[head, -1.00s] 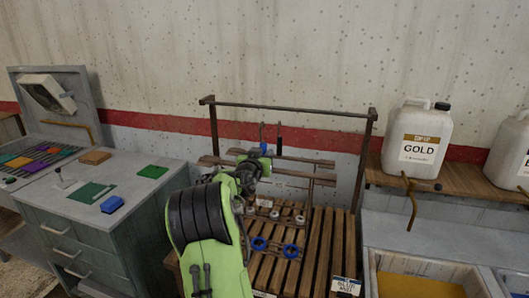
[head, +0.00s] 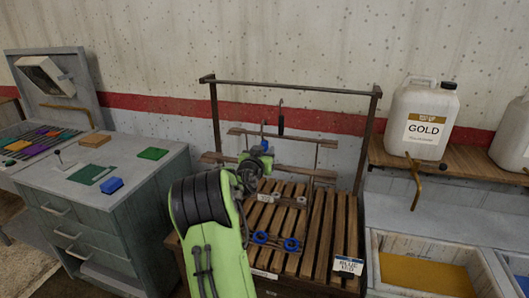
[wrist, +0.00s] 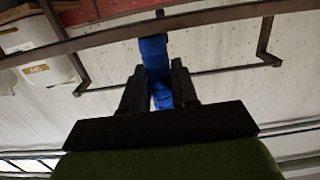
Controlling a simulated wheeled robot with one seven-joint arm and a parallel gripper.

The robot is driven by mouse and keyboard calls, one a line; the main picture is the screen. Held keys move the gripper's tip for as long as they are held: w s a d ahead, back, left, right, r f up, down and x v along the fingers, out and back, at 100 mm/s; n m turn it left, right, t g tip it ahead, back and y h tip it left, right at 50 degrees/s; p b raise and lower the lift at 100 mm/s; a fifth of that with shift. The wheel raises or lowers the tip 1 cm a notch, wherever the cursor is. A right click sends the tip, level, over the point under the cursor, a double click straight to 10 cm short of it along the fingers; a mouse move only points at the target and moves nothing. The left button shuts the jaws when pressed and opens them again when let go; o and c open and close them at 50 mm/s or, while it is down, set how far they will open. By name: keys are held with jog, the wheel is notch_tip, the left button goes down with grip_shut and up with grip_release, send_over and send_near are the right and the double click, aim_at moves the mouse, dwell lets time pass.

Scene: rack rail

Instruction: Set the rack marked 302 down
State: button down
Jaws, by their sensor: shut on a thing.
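My gripper (head: 262,154) is shut on a blue grip; in the wrist view this blue grip (wrist: 154,55) sits between my two black fingers (wrist: 160,90). In the head view the blue grip (head: 266,146) shows just beyond my wrist, below a hook. The held rack is mostly hidden behind my arm. Small pale parts (head: 265,198) and blue rings (head: 262,238) show below my gripper, over the slatted wooden bench (head: 322,225). I cannot tell whether the rack touches the slats. No 302 marking is readable.
A dark metal frame (head: 290,86) stands around the bench, with a black-handled hook (head: 281,118) before the wall. A BLUE label (head: 347,266) is at the bench's front right. A GOLD jug (head: 421,118) and tray (head: 425,274) are right; a grey cabinet (head: 100,215) is left.

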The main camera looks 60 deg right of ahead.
jog(key=shift+f+b, duration=0.15)
jog(key=shift+b, duration=0.25)
jog(key=c, duration=0.8)
grip_release()
jog(key=shift+o, duration=0.5)
jog(key=shift+f, duration=0.2)
jog(key=o, duration=0.7)
jog(key=shift+r, duration=0.1)
jog(key=shift+a, duration=0.1)
jog(key=s+a+b, duration=0.2)
jog(key=a+b, duration=0.6)
jog(key=a, duration=0.3)
jog(key=shift+a, duration=0.35)
